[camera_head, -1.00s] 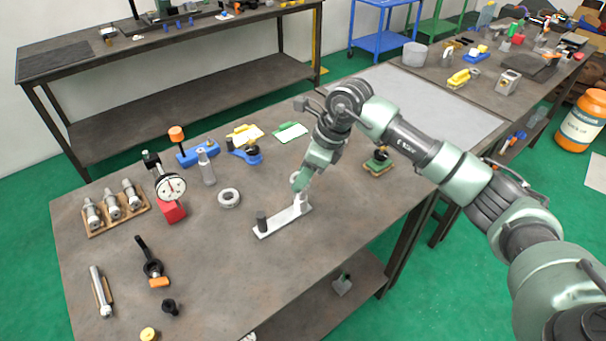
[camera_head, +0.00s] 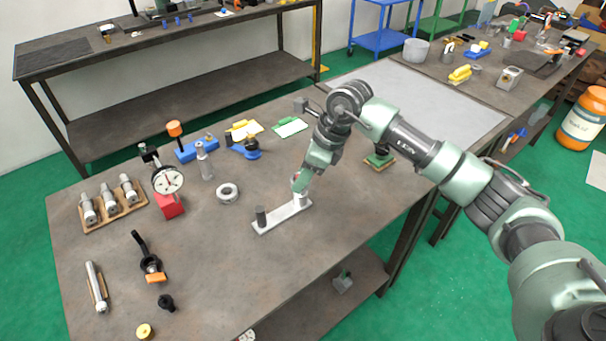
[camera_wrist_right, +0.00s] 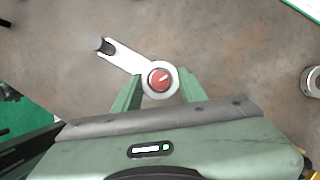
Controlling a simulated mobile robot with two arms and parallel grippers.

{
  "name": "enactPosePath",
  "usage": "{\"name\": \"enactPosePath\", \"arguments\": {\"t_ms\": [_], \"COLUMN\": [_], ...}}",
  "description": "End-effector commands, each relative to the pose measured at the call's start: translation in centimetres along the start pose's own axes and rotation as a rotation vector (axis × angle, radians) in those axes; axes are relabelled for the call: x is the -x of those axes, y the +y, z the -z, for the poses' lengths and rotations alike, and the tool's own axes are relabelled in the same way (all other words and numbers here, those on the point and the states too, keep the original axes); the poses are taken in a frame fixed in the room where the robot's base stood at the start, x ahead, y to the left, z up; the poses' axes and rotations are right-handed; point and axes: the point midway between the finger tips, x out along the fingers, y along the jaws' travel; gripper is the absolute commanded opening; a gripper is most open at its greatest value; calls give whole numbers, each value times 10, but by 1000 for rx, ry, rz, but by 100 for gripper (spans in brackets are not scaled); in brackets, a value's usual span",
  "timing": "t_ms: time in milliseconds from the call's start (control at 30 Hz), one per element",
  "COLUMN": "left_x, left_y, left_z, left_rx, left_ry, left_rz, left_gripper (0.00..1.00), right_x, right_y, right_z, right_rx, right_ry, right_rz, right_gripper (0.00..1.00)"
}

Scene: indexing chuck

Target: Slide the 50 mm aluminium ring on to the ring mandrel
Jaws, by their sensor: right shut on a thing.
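The ring mandrel stands on a pale flat bar (camera_head: 280,217) on the near table. In the right wrist view, a red round top with a pale mark (camera_wrist_right: 159,79) sits at one end of the bar. The silver aluminium ring (camera_wrist_right: 147,70) surrounds this red top as seen from above. My right gripper (camera_head: 301,187) is low over the bar's right end, its two green fingers shut on the ring's sides. How far down the ring sits cannot be told. My left gripper is not in view.
A dark post (camera_head: 261,216) stands at the bar's other end. Another grey ring (camera_head: 228,193) lies to its left on the table. A dial gauge (camera_head: 168,181) on a red block and a wooden rack (camera_head: 113,209) stand further left. The table in front of the bar is clear.

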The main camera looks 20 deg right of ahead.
Motion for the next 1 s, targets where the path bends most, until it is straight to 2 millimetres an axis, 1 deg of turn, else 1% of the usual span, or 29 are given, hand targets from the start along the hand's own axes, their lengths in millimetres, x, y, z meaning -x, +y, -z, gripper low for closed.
{"name": "enactPosePath", "arguments": {"t_ms": [967,1000], "left_x": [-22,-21], "left_y": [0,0], "left_z": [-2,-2], "left_rx": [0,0], "left_ry": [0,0], "left_rz": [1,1], "left_gripper": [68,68], "right_x": [-23,-22], "right_y": [0,0], "right_z": [10,9], "right_rx": [0,0], "right_ry": [0,0], "right_rz": [0,0], "right_gripper": [1,50]}}
